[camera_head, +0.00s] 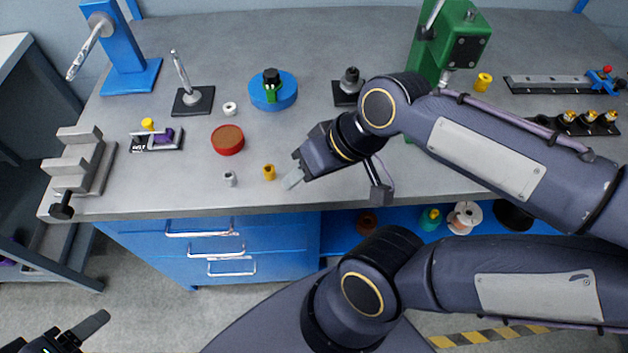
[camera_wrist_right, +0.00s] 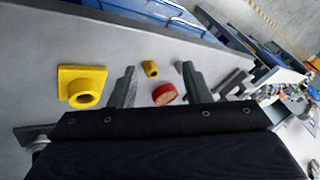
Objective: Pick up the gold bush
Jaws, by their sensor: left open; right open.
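The gold bush (camera_head: 269,172) is a small yellow-gold cylinder near the front of the workbench top. It also shows in the right wrist view (camera_wrist_right: 151,69), between the finger directions but beyond the fingertips. My right gripper (camera_head: 337,187) is open and empty above the bench, a little to the right of the bush in the head view and apart from it. Its two fingers (camera_wrist_right: 157,80) show spread in the wrist view. My left gripper (camera_head: 84,333) is at the bottom left corner, low and away from the bench, open and partly cut off.
Close to the bush are a grey bush (camera_head: 230,178) and a red disc (camera_head: 228,140). A yellow flanged block (camera_wrist_right: 82,87) shows in the wrist view; my arm hides it in the head view. A grey vise-like fixture (camera_head: 80,165) stands left. The front edge is close.

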